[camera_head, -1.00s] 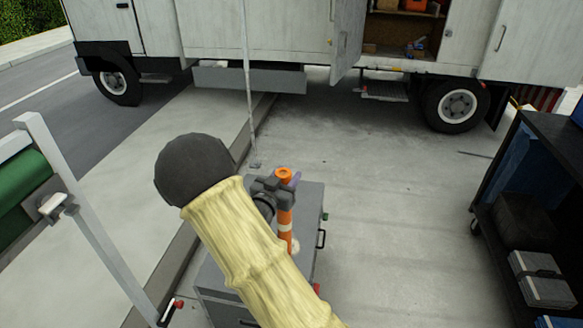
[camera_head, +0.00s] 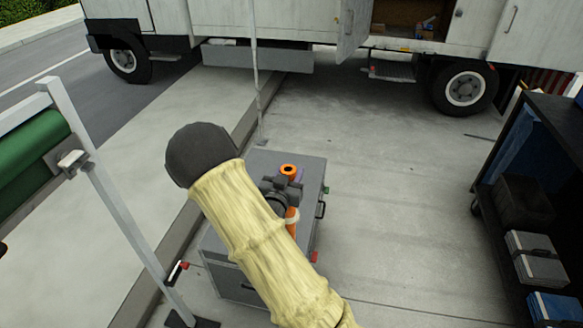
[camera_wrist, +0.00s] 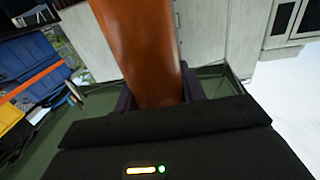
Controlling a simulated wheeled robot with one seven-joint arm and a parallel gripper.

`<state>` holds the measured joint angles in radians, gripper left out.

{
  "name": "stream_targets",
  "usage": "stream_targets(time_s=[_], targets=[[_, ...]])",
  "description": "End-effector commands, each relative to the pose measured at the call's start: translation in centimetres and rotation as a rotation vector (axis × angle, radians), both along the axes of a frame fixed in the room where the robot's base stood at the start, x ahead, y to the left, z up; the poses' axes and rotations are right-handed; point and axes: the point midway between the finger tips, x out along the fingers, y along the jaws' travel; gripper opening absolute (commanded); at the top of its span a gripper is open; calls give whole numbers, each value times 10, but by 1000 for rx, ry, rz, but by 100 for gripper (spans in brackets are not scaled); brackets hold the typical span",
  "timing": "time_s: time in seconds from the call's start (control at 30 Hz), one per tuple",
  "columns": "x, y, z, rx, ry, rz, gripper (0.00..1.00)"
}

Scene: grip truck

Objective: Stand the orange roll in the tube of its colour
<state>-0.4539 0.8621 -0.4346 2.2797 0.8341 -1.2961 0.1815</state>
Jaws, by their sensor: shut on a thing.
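The orange roll (camera_head: 288,170) is held in my gripper (camera_head: 284,186). In the head view its dark, open upper end faces the camera, and its lower part (camera_head: 291,222) shows beside my arm with a pale band around it. In the wrist view the roll (camera_wrist: 140,45) rises large between the dark jaws, which are shut on it. In the head view it is seen over the grey case, and the gap between them cannot be judged. I cannot make out an orange tube in either view.
The grey case (camera_head: 312,172) stands below my gripper. A white post (camera_head: 125,225) with a green roll (camera_head: 30,150) is at the left. A dark shelf cart (camera_head: 545,115) stands at the right, and a white truck (camera_head: 290,20) at the back.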

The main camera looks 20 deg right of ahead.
Motion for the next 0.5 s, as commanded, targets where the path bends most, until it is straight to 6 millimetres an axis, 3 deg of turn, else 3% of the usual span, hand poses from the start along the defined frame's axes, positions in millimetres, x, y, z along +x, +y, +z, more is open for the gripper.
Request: stream_targets(time_s=[0.5], targets=[[-5,31,-65,-2,6,233,0]])
